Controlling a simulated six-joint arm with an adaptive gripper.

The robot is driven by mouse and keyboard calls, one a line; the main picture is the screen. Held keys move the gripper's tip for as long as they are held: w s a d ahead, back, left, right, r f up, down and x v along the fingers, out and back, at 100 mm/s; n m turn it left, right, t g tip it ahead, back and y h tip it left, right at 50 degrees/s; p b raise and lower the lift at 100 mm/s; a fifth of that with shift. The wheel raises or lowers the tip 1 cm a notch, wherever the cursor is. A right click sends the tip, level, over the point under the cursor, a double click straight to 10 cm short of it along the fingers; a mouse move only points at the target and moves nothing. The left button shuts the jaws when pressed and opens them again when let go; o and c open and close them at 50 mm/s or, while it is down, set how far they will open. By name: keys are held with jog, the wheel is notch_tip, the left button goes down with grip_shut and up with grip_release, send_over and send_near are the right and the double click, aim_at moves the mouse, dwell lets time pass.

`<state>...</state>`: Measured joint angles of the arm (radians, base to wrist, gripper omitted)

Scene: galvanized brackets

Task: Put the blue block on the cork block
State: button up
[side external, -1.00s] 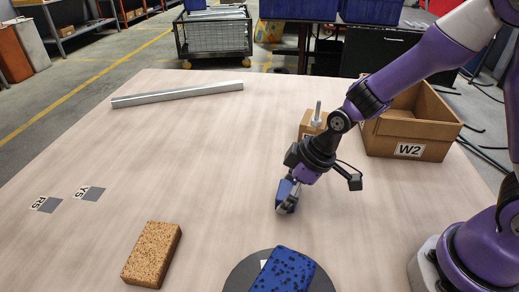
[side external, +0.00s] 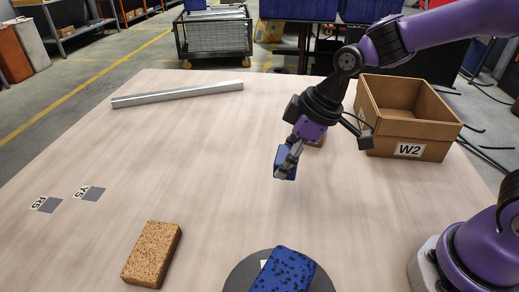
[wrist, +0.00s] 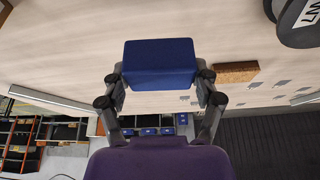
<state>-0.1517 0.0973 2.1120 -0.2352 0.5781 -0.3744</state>
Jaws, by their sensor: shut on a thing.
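My gripper (side external: 288,158) is shut on a plain blue block (side external: 281,168) and holds it above the table. In the wrist view the blue block (wrist: 160,62) sits between both fingers of my gripper (wrist: 160,85). The brown speckled cork block (side external: 152,254) lies flat on the table at the front left, apart from my gripper. The cork block also shows in the wrist view (wrist: 236,72), to the right of the blue block. Its top is bare.
A blue block with dark spots (side external: 285,271) lies on a dark round disc (side external: 238,277) at the front. A cardboard box marked W2 (side external: 408,139) stands at the back right. A metal profile (side external: 178,95) lies at the back left.

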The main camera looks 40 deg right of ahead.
jog(key=s+a+r+n+g, duration=0.1)
jog(key=s+a+n, duration=0.1)
jog(key=a, duration=0.8)
jog(key=s+a+r+n+y, duration=0.1)
jog(key=s+a+r+n, duration=0.1)
jog(key=a, duration=0.7)
jog(key=s+a+r+n+g, duration=0.1)
jog(key=s+a, duration=0.2)
jog(key=a, duration=0.7)
send_over(143, 249)
jog(key=d, duration=0.1)
jog(key=f, duration=0.6)
jog(key=shift+s+d, duration=0.1)
jog(key=shift+s, duration=0.2)
jog(key=shift+f, duration=2)
jog(key=shift+n, duration=0.3)
jog(key=shift+f, duration=0.2)
jog(key=o, duration=1.2)
jog(key=shift+o, duration=0.2)
